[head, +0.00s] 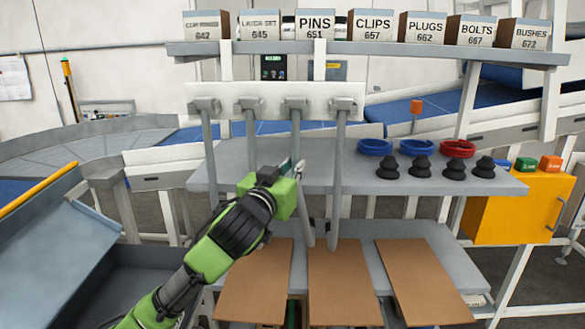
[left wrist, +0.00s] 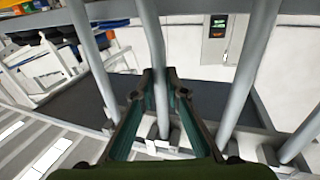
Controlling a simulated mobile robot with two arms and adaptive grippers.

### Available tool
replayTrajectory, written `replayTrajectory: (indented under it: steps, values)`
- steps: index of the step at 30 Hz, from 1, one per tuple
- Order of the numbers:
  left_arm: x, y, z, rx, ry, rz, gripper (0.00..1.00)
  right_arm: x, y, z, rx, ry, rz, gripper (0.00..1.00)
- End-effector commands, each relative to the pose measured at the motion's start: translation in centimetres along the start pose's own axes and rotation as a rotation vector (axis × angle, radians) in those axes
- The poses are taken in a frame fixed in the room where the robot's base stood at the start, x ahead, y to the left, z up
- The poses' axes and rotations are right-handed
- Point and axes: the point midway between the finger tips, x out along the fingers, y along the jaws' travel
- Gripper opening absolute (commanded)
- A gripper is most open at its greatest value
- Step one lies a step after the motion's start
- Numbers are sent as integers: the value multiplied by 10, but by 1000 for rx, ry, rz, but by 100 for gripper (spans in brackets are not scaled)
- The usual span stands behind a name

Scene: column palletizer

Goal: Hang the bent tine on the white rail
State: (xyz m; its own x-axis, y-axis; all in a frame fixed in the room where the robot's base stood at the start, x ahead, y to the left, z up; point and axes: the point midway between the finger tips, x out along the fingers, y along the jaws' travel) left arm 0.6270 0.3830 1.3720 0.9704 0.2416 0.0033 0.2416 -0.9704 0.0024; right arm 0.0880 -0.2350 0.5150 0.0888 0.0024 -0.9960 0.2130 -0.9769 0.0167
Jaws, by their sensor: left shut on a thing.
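The white rail (head: 275,90) stands behind the grey shelf, with several grey blocks along it and a long grey tine below each. My left gripper (head: 297,167) is shut on the third tine from the left (head: 296,135), below its top block. Below the gripper this tine leans a little right. In the left wrist view the tine (left wrist: 148,32) runs between the two fingers (left wrist: 163,85) up to its block at the rail. Its top is at the rail; I cannot tell whether it is fully seated. My right gripper is not in view.
The other tines (head: 209,150) hang close on both sides. Blue and red rings (head: 375,147) and black cups (head: 421,168) stand on the grey shelf at right. Brown boards (head: 344,285) lie below. Labelled boxes (head: 315,24) line the top shelf.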

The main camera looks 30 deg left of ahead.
Motion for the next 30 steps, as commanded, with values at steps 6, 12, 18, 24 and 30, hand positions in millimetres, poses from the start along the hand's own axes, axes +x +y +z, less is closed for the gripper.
replayTrajectory:
  steps: [6,12,18,24,30]
  values:
    - [0,0,-2,0,4,0,33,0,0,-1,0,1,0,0]
    - [0,0,-1,0,1,0,33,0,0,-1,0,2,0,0]
    - [-8,1,2,0,-4,1,33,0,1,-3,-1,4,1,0]
    - [-39,1,1,0,-1,2,33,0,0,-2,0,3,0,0]
    - [-66,0,0,-1,0,1,33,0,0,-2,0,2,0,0]
